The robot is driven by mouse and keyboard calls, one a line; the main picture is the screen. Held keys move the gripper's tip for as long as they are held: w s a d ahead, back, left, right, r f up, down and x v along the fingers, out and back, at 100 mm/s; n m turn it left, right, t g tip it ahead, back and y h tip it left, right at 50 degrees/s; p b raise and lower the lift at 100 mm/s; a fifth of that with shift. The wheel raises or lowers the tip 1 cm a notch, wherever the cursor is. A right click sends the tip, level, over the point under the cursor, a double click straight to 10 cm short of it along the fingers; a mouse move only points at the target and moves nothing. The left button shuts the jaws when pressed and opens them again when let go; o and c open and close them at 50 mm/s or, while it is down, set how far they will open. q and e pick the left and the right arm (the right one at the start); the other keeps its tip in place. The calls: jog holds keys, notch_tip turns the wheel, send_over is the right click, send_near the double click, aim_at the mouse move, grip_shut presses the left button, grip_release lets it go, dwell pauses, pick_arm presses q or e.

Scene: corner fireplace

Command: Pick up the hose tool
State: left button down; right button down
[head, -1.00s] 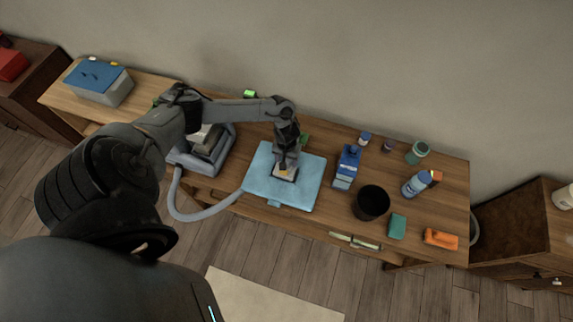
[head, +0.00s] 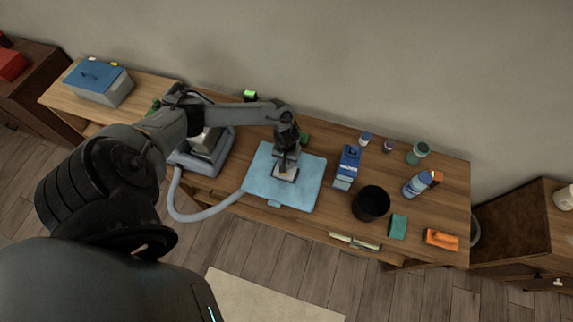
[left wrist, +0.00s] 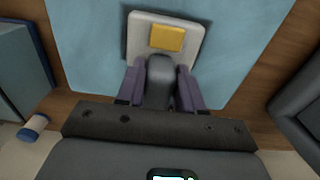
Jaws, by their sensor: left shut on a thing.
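The hose tool (left wrist: 138,33) has a pale grey, flat head with a yellow patch and a dark grey handle. It lies over a light blue mat (left wrist: 232,50) in the left wrist view; I cannot tell whether it touches the mat. My left gripper (left wrist: 161,85) is shut on the handle, with one finger on each side. In the head view the tool (head: 286,175) shows below my left gripper (head: 287,157), over the blue mat (head: 308,192). My right gripper is in neither view.
A grey machine (head: 207,148) with a hose (head: 184,212) stands left of the mat. Right of the mat are a blue carton (head: 347,167), a black cup (head: 371,203), a spray bottle (head: 416,186), a green sponge (head: 398,227) and an orange item (head: 440,239).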

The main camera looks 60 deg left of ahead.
pick_arm(q)
jog(key=shift+r, duration=0.1)
jog(key=shift+r, duration=0.45)
jog(key=r, duration=0.1)
jog(key=r+p, duration=0.1)
jog(key=r, duration=0.1)
jog(key=shift+w+d+r, duration=0.1)
jog(key=shift+d+r, duration=0.2)
jog(key=shift+d, duration=0.05)
jog(key=w+d+r+p, duration=0.1)
jog(key=w+d+r, duration=0.1)
jog(key=d+r, duration=0.4)
jog(key=d, duration=0.4)
jog(key=shift+w+d+r+p, duration=0.15)
jog(key=shift+d+p, duration=0.2)
jog(key=shift+d, duration=0.05)
jog(key=c, duration=1.4)
grip_release()
jog(key=shift+c, duration=1.3)
notch_tip(320, 180, up, 9)
jog(key=p, duration=1.3)
